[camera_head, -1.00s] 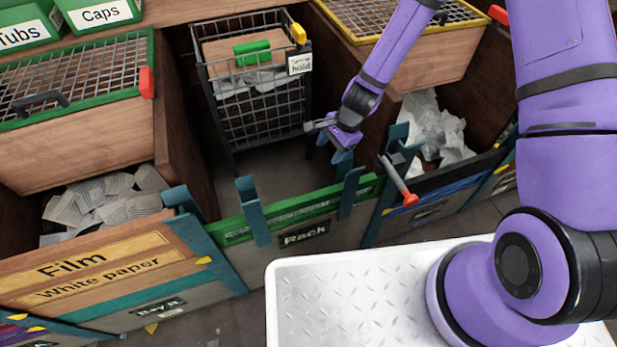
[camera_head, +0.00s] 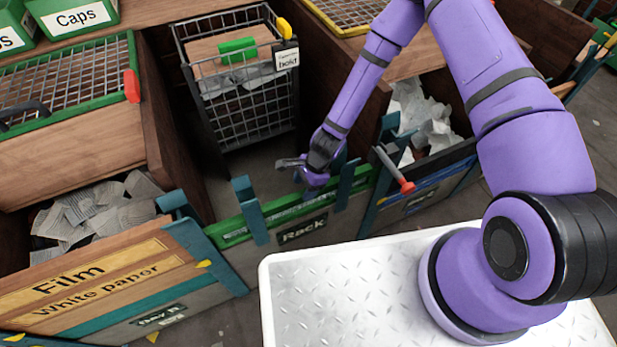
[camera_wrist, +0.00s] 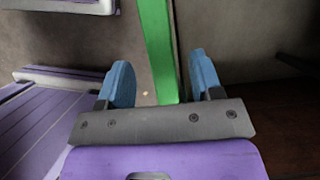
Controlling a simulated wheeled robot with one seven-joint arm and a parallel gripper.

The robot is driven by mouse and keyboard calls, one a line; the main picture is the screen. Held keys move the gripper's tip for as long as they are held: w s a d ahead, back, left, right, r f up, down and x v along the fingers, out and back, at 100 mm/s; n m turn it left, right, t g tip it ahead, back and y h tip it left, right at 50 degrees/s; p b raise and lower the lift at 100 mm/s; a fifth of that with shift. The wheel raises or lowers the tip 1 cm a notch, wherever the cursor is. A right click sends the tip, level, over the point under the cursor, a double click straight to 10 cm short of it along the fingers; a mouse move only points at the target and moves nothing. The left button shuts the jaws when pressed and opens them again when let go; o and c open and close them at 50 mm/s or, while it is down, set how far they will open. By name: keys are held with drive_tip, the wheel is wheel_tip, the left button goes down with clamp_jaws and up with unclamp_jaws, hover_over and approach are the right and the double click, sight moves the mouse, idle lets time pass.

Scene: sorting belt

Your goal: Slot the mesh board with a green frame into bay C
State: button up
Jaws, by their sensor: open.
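My gripper (camera_head: 294,165) is open and empty, low above the right part of the bay labelled Rack. In the wrist view a green bar (camera_wrist: 157,48) runs between the two blue fingertips (camera_wrist: 162,82), apart from both. In the head view a long green-edged board (camera_head: 292,212) stands on edge between teal posts at the Rack front; I cannot tell whether it has mesh. A mesh panel with a green frame (camera_head: 133,60) lies over the left bin, with a red tab and dark handle. A label on the left front seems to read Bay B; I cannot make out bay C.
Teal posts (camera_head: 250,210) and a red-tipped lever (camera_head: 405,187) rise near my gripper. A yellow-framed mesh (camera_head: 335,18) is at the back. A bare metal deck (camera_head: 340,300) lies in front.

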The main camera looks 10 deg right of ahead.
sight(300, 193)
drive_tip(key=shift+x, duration=2.7)
clamp_jaws()
drive_tip(key=c, duration=0.9)
unclamp_jaws()
clamp_jaws()
drive_tip(key=shift+r, duration=0.15)
wheel_tip(300, 193, up, 33)
